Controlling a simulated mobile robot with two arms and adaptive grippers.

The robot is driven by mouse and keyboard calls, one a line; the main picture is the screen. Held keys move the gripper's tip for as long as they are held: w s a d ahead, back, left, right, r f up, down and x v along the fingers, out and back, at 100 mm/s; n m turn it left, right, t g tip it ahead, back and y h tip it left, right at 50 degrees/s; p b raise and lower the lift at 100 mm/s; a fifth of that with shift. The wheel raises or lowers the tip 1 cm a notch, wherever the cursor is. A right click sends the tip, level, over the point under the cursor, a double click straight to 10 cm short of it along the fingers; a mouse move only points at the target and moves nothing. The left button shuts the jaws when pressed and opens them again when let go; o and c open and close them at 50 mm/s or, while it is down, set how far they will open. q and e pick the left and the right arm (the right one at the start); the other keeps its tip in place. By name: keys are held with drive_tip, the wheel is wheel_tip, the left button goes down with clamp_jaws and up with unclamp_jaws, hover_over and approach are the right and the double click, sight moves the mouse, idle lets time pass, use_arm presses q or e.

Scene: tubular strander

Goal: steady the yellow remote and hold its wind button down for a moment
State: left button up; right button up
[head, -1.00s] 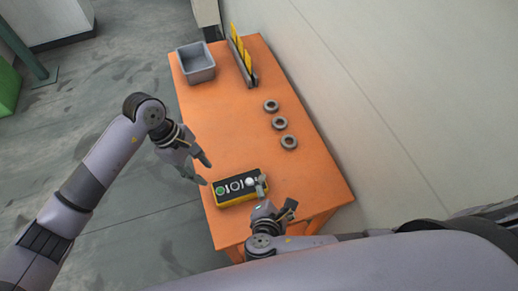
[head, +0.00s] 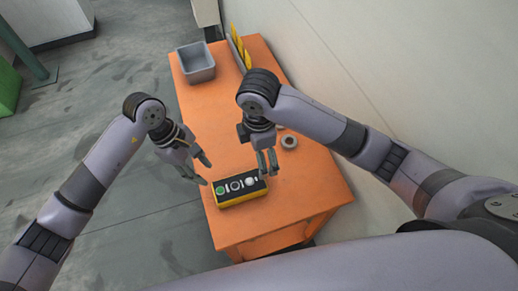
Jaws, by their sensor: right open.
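The yellow remote (head: 240,199) lies on the orange table near its front edge. Its black face carries a green button (head: 220,190) at the left, a dark round control in the middle and a white button (head: 250,183) towards the right. I cannot read which one is the wind button. My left gripper (head: 205,171) is open and empty, just beyond the remote's left end and apart from it. My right gripper (head: 268,173) is open, pointing down near the remote's right end. Whether its fingertips touch the remote is unclear.
A grey bin (head: 196,62) stands at the table's far left corner. Yellow upright pieces (head: 240,50) stand in a rack at the far edge. A grey ring (head: 289,142) lies right of my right gripper. The orange table (head: 315,190) is clear to the right.

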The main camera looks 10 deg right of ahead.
sight(245, 192)
wheel_tip(245, 192, down, 17)
drive_tip(key=shift+a+r, duration=0.15)
drive_tip(key=shift+r, duration=0.05)
idle(0.5)
drive_tip(key=shift+c, duration=0.4)
drive_tip(key=c, duration=1.5)
use_arm(q)
clamp_jaws()
use_arm(e)
drive_tip(key=shift+o, duration=0.2)
idle(0.4)
